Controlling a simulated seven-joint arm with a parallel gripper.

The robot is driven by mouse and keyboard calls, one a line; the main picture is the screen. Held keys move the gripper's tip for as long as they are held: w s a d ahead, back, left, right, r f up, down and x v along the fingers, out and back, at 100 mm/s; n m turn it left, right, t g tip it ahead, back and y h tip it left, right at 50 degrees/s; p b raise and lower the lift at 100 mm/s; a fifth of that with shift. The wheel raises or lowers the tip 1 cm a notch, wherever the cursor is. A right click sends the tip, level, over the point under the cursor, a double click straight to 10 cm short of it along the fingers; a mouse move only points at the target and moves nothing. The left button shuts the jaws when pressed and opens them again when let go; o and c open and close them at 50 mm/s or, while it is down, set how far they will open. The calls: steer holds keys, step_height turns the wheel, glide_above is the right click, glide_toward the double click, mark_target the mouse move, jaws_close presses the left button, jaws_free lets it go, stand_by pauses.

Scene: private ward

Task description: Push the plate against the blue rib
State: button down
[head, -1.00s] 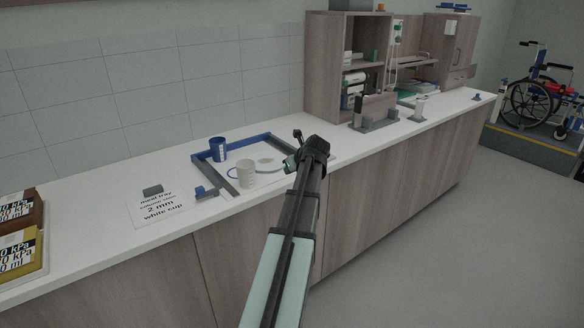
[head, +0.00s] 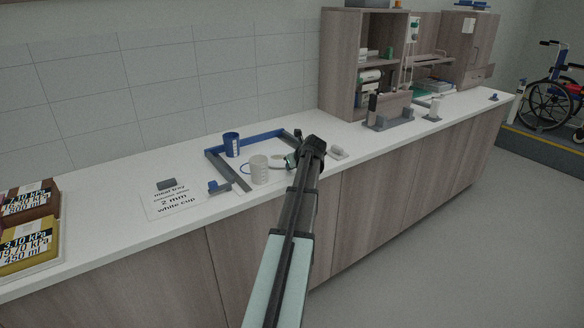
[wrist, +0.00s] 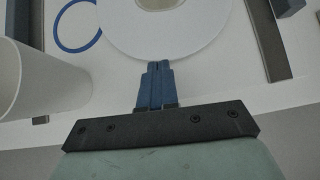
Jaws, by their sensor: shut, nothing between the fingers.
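The white plate (wrist: 120,30), with a grey centre (wrist: 158,4), lies at the top middle of the wrist view. In the head view the plate (head: 279,163) is partly hidden behind my arm. The blue rib (head: 262,140) is the bar along the back of the grey-sided frame, towards the wall. My gripper (wrist: 156,64) is shut and empty, its blue fingertips at the plate's near rim; I cannot tell whether they touch it. The gripper also shows at the arm's end in the head view (head: 291,160). Any gap between plate and rib is hidden.
A white cup (head: 259,171) stands left of the plate, close to my gripper in the wrist view (wrist: 35,80). A blue ring (wrist: 72,25) is marked beside it. A blue cup (head: 231,145) stands at the back left. A printed card (head: 173,201) lies left of the frame.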

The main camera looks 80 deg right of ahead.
mark_target(273, 155)
steer(key=w+d, duration=0.8)
steer(key=d, duration=0.1)
steer(key=shift+w+r, duration=0.1)
